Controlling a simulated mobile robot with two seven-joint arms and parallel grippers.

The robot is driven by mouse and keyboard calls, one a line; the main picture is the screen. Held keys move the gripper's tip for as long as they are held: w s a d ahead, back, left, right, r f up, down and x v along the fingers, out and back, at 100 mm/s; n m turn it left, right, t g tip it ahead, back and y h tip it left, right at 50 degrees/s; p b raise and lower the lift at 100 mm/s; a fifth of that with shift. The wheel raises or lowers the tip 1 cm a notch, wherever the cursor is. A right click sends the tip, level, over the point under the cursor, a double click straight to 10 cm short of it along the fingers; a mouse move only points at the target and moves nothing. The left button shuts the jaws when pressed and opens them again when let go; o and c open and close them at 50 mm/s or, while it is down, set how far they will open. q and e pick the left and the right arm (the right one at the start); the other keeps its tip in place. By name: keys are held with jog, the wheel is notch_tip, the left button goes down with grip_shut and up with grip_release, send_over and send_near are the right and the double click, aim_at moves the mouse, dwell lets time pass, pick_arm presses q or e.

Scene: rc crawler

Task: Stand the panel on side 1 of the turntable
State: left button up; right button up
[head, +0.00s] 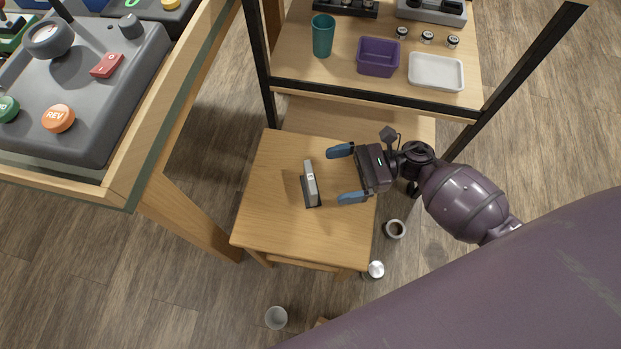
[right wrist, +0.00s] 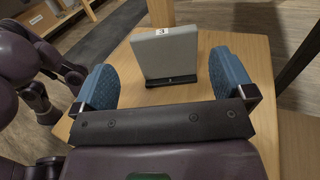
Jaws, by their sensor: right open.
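A grey panel (head: 311,182) stands upright in a dark base (head: 313,204) on a small wooden table (head: 272,225). In the right wrist view the panel lies ahead, between and beyond the fingertips (right wrist: 158,75). I cannot make out a turntable. My left gripper is out of view.
A shelf rack (head: 340,88) behind the table holds a teal cup (head: 323,36), a purple bin (head: 378,58) and a white tray (head: 436,72). A grey control console (head: 90,110) sits on a bench at left. Several small round containers (head: 276,318) stand on the floor.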

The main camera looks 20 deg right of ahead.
jog(key=b, duration=0.1)
send_over(303, 193)
jog(key=shift+w, duration=0.2)
jog(key=shift+c, duration=0.2)
jog(key=c, duration=0.8)
